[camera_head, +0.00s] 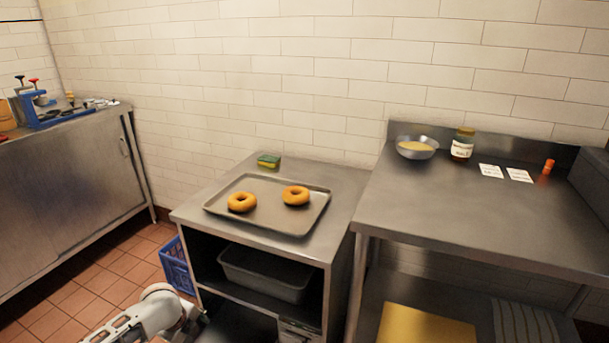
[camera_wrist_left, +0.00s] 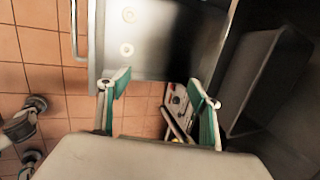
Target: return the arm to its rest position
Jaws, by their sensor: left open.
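My left arm (camera_head: 150,314) comes in at the lower left of the head view, low beside the metal cabinet that holds the tray. Its fingers are not clear there. In the left wrist view my left gripper (camera_wrist_left: 158,84) has two fingers with green pads set wide apart. Nothing is between the pads; tiled floor and a metal surface show beyond them. My right gripper is not in view.
A tray (camera_head: 262,222) with two bagels and a sponge (camera_head: 268,161) stand on the cabinet. A blue crate (camera_head: 176,264) is on the floor close to my left arm. A steel table (camera_head: 480,215) at right bears a bowl (camera_head: 417,149) and a jar (camera_head: 462,145). Floor at left is clear.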

